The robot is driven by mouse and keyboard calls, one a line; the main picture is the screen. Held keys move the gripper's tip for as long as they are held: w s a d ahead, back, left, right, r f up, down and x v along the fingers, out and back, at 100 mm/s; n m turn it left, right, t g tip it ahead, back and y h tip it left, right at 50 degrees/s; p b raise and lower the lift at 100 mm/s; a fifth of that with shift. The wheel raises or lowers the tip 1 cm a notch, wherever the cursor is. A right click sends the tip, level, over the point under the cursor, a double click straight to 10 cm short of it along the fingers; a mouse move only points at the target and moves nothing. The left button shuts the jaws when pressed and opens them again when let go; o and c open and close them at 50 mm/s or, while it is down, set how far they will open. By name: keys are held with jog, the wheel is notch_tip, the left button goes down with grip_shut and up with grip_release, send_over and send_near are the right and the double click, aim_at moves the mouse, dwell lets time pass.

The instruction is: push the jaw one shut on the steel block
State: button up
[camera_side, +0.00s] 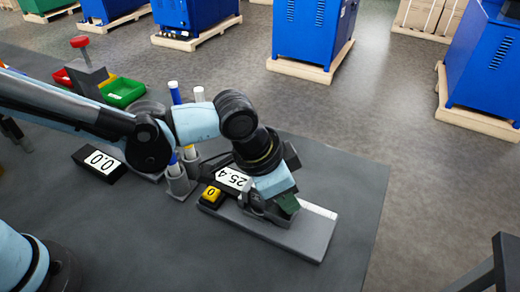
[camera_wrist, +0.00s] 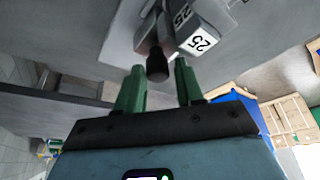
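My gripper (camera_side: 287,203) is low over a grey gauge base (camera_side: 312,232) near the table's right corner. In the wrist view its green fingers (camera_wrist: 160,69) are apart, with a black round knob (camera_wrist: 157,62) just beyond and between their tips. I cannot tell whether they touch it. Behind the knob is a grey jaw-like part (camera_wrist: 149,34). Beside it is a grey block (camera_wrist: 200,38) marked 25, likely the steel block; whether the jaw touches it is unclear.
A yellow button (camera_side: 210,196) marked 0 sits left of my gripper. Marker-like sticks stand in a grey holder (camera_side: 179,187). A green bin (camera_side: 123,90) lies farther back. The table front is clear.

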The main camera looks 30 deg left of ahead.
jog(key=v, duration=1.2)
dwell(1.2)
jog(key=a+f+n+t+y, duration=0.1)
jog(key=a+n, duration=0.3)
jog(key=a, duration=1)
jog(key=s+a+f+n+t+y, duration=0.1)
jog(key=a+n, duration=0.4)
jog(key=a, duration=0.8)
notch_tip(320, 180, down, 2)
jog(key=shift+s+a+f+t+y, duration=0.2)
jog(key=shift+a+t+y, duration=0.15)
jog(key=shift+t+y, duration=0.45)
